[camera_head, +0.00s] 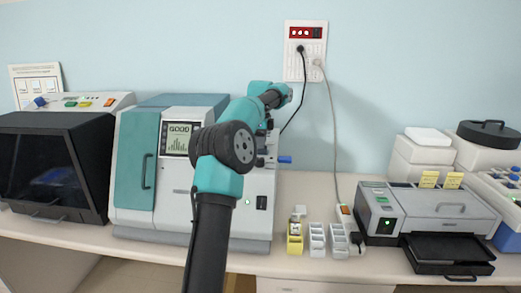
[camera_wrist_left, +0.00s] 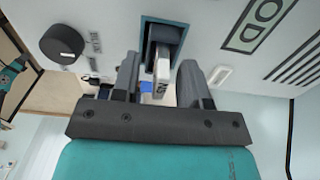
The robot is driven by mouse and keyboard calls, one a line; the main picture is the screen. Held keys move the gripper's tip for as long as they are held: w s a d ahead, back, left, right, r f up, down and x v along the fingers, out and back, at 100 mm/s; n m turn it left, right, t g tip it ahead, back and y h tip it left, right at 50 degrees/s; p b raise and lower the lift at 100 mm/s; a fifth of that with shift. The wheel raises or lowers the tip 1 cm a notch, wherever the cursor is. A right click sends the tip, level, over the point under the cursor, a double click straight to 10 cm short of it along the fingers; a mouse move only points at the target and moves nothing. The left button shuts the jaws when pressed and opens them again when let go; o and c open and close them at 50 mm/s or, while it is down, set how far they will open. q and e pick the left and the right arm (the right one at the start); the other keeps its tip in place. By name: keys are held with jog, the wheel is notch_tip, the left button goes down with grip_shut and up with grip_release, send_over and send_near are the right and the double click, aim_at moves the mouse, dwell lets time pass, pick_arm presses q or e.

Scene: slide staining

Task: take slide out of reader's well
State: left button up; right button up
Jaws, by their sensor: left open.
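The reader (camera_head: 137,190) is a white and teal machine whose screen (camera_head: 180,140) reads GOOD. In the left wrist view, its well (camera_wrist_left: 178,22) is a dark slot with a teal frame. A narrow whitish slide (camera_wrist_left: 163,66) sticks out of it. My left gripper (camera_wrist_left: 158,82) is open, with one finger on each side of the slide. Gaps show between the fingers and the slide. In the head view, my left arm hides the well and the slide. My right gripper is not in view.
A blue-tipped part (camera_head: 285,159) sticks out at the reader's right side. A dark round knob (camera_wrist_left: 62,44) is near the well. Small yellow and white racks (camera_head: 295,240) stand on the counter, right of the reader. A printer-like machine (camera_head: 450,205) stands farther right.

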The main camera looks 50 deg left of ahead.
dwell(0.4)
pick_arm(q)
grip_shut()
